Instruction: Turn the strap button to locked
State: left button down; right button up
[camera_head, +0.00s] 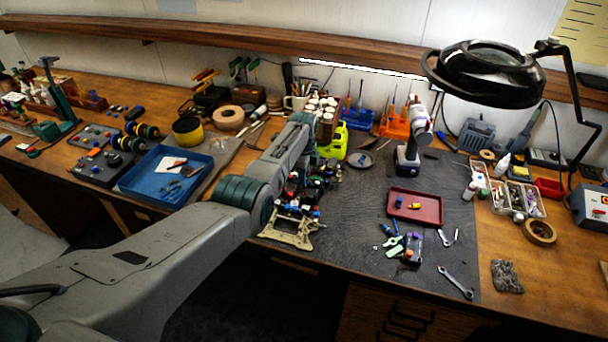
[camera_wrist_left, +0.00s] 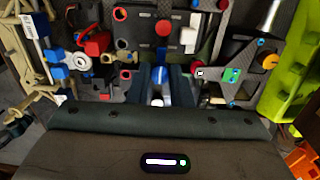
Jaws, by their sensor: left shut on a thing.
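The RC car chassis (camera_head: 312,190) sits on the dark mat, with my left arm reaching over it in the head view. It fills the upper part of the left wrist view, where a grey deck plate (camera_wrist_left: 235,75) carries several coloured knobs. My left gripper (camera_wrist_left: 159,82) is down among these parts, its two dark fingers shut on a small blue-and-white piece (camera_wrist_left: 157,98). This piece looks like the strap button, but its turn position cannot be read. In the head view the fingertips are hidden by the arm and the car parts. My right gripper is not in view.
A tan stand (camera_head: 288,230) is at the car's front. A bright green case (camera_head: 334,143) stands close behind the car. A blue tray (camera_head: 166,176) is at the left.

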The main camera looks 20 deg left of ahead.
pick_arm(q)
jog(key=shift+r, duration=0.1)
jog(key=c, duration=1.3)
grip_release()
jog(key=shift+w+r, duration=0.1)
jog(key=shift+r, duration=0.3)
notch_tip(320, 180, up, 10)
jog(key=b, duration=0.2)
jog(key=shift+f, duration=0.1)
